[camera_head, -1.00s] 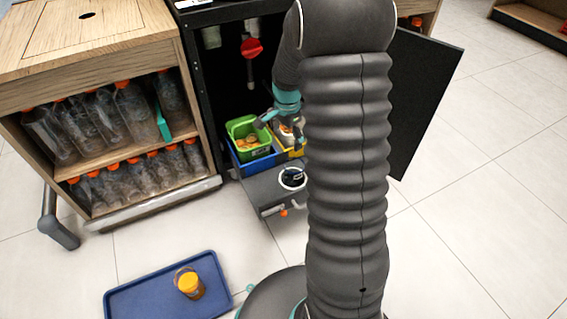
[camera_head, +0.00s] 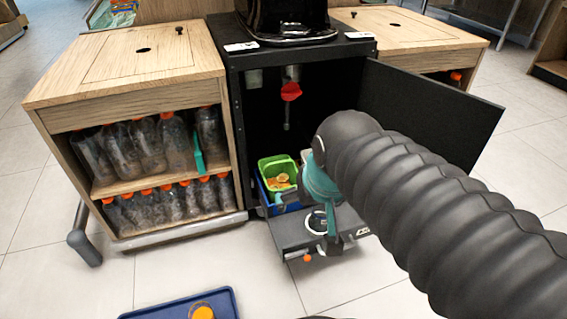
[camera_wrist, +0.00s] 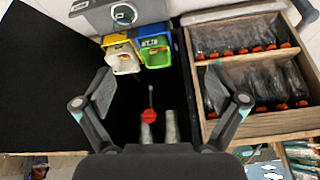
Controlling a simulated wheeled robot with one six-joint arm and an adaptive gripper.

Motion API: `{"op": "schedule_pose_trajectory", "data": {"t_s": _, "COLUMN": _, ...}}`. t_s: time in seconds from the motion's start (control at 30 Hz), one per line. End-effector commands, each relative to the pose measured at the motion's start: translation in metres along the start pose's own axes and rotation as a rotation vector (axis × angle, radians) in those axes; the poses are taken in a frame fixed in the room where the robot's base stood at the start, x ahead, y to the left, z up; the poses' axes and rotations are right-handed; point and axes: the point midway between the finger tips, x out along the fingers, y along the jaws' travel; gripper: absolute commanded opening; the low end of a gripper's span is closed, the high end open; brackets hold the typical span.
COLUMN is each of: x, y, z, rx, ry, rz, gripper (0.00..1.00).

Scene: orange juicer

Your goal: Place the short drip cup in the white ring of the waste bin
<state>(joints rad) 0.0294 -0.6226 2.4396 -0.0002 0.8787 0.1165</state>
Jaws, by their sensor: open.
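A small amber cup with a yellow-orange top (camera_head: 203,313) stands on a blue tray (camera_head: 150,313) on the floor, cut off by the bottom edge of the head view. I cannot tell if it is the short drip cup. The white ring (camera_head: 318,221) lies in the grey pulled-out bin unit (camera_head: 290,238) before the open black cabinet; the ring also shows at the top of the wrist view (camera_wrist: 124,14). My gripper (camera_head: 305,215) is in front of the cabinet, near the ring in the head view and partly hidden by my arm. In the wrist view my gripper (camera_wrist: 160,90) is open and empty.
A red part (camera_head: 290,91) hangs inside the cabinet. The open black door (camera_head: 425,105) bounds the right, a bottle shelf (camera_head: 165,185) the left.

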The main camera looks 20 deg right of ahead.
Motion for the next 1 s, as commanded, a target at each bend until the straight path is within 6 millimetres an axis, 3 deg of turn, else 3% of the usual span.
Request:
{"op": "schedule_pose_trajectory", "data": {"t_s": 0.1, "x": -0.010, "y": -0.003, "z": 0.019, "rx": -0.086, "ry": 0.029, "rz": -0.011, "gripper": 0.95}}
{"op": "schedule_pose_trajectory", "data": {"t_s": 0.27, "x": -0.014, "y": -0.004, "z": 0.029, "rx": -0.139, "ry": 0.044, "rz": -0.016, "gripper": 0.95}}
{"op": "schedule_pose_trajectory", "data": {"t_s": 1.0, "x": -0.015, "y": -0.004, "z": 0.030, "rx": -0.143, "ry": 0.045, "rz": -0.016, "gripper": 0.95}}
